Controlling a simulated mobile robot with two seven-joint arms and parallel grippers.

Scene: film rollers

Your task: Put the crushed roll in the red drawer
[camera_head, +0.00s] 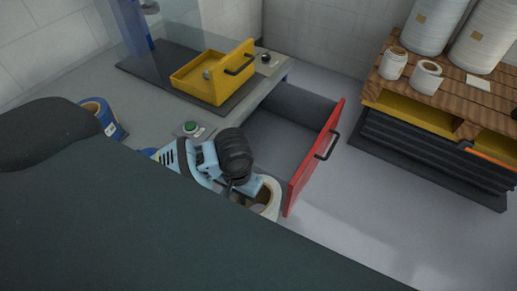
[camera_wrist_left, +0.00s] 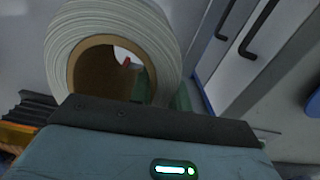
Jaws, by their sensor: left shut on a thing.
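A white roll with a brown cardboard core (camera_head: 269,197) is held by my left gripper (camera_head: 250,188). In the left wrist view the roll (camera_wrist_left: 164,62) fills the upper left, with its core facing the camera and looking slightly oval; the dark gripper edge hides its lower part. The red drawer (camera_head: 315,156) is pulled open and its grey inside (camera_head: 272,135) looks empty where it shows. The roll appears at the drawer's near end; I cannot tell whether it is above the drawer or beside it. My right gripper is not in view.
A blue roll (camera_head: 104,117) is at the left. A wooden pallet (camera_head: 450,92) with white rolls stands at the back right. Open floor lies right of the drawer.

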